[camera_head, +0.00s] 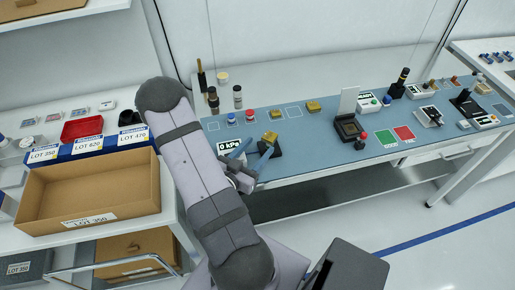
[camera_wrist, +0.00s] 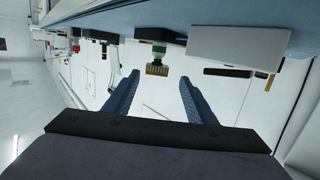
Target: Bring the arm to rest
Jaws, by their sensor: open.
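My gripper (camera_head: 254,159) is over the front left part of the blue bench top (camera_head: 300,148), near a small display reading 0 kPa (camera_head: 229,146). In the wrist view my gripper (camera_wrist: 158,82) shows two blue fingers spread apart with nothing between them. A brush-like thing with a green band (camera_wrist: 157,62) shows beyond the fingertips, apart from them. My arm hides part of the left end of the bench.
An open cardboard box (camera_head: 90,190) marked LOT 350 stands on the left table, with blue LOT bins behind it and a red tray (camera_head: 82,128). A black socket with a raised lid (camera_head: 349,127) and several small devices occupy the bench. Floor at lower right is clear.

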